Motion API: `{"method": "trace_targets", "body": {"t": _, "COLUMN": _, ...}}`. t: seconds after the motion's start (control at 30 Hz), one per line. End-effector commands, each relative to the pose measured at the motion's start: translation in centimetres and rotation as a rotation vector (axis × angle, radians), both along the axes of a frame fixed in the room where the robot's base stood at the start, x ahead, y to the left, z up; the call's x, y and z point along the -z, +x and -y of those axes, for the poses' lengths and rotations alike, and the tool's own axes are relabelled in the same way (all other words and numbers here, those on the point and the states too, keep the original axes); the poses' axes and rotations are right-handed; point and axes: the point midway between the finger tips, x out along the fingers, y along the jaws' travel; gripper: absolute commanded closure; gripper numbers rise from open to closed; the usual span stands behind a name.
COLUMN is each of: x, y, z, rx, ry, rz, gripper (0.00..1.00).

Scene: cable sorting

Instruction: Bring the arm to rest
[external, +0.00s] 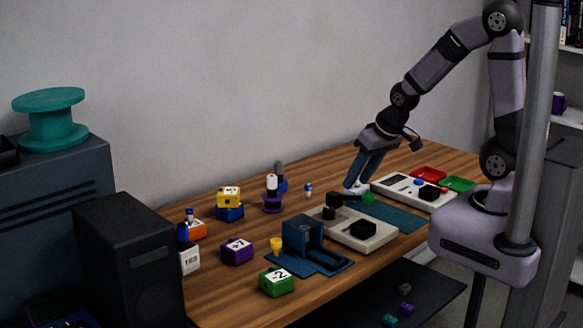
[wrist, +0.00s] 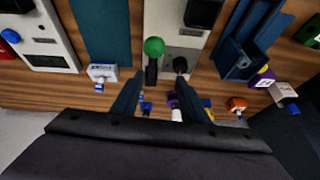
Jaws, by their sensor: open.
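My gripper (external: 360,180) hangs at the end of my raised arm, above the back part of the wooden table (external: 240,292), with its fingers pointing down. In the wrist view, the two dark blue fingers (wrist: 165,100) stand apart with nothing held between them. Beyond the fingertips in that view is a beige device with a green ball knob (wrist: 154,47) on a dark lever. The same green knob (external: 368,198) shows just below and right of the gripper in the external view. The gap between fingertips and table is hard to judge.
A beige device (external: 380,238) and a white panel (external: 405,188) lie on the table. Red (external: 428,174) and green (external: 458,184) trays sit at the right.

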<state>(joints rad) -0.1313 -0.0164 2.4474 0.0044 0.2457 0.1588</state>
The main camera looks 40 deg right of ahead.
Motion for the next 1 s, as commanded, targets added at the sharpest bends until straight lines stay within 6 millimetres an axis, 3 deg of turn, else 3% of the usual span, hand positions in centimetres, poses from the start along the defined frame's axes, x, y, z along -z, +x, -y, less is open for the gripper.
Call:
{"method": "trace_targets", "body": {"t": 0.07, "x": -0.5, "y": -3.4, "z": 1.3, "rx": 0.079, "ry": 0.037, "rz": -0.088, "gripper": 0.6}}
{"method": "trace_targets", "body": {"t": 0.1, "x": 1.9, "y": -4.7, "z": 1.7, "rx": 0.058, "ry": 0.016, "rz": -0.136, "gripper": 0.6}}
{"method": "trace_targets", "body": {"t": 0.2, "x": 4.1, "y": -7.8, "z": 2.9, "rx": 0.026, "ry": -0.02, "rz": -0.245, "gripper": 0.6}}
{"method": "trace_targets", "body": {"t": 0.43, "x": 6.4, "y": -13.3, "z": 4.5, "rx": -0.023, "ry": -0.062, "rz": -0.423, "gripper": 0.6}}
{"method": "trace_targets", "body": {"t": 0.6, "x": 6.5, "y": -14.4, "z": 4.9, "rx": -0.035, "ry": -0.071, "rz": -0.461, "gripper": 0.6}}
{"method": "trace_targets", "body": {"t": 1.0, "x": 6.4, "y": -14.5, "z": 4.9, "rx": -0.036, "ry": -0.071, "rz": -0.462, "gripper": 0.6}}
